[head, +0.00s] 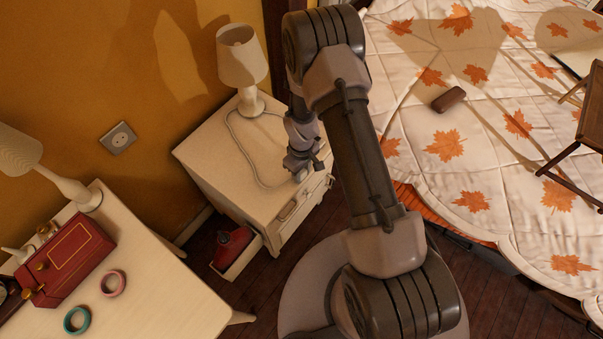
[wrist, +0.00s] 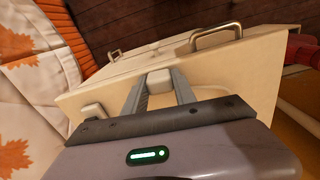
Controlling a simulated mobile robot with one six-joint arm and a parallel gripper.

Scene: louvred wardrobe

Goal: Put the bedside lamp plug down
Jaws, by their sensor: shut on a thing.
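The bedside lamp (head: 242,57) stands upright on the back of a cream nightstand (head: 215,155). Its pale cord (head: 247,160) loops over the nightstand top towards my gripper (head: 301,172), which is low at the right front of that top. In the wrist view my gripper (wrist: 158,92) is shut on the small cream plug (wrist: 158,79), held between the two grey fingers. The nightstand's top (wrist: 215,115) lies under it, close to the drawer-front edge. I cannot tell whether the plug touches the surface. A second small cream block (wrist: 92,111) shows left of the fingers.
A wall socket (head: 118,138) is at left. A table (head: 160,290) with a red box (head: 68,262) is front left. The bed (head: 420,120) is at right.

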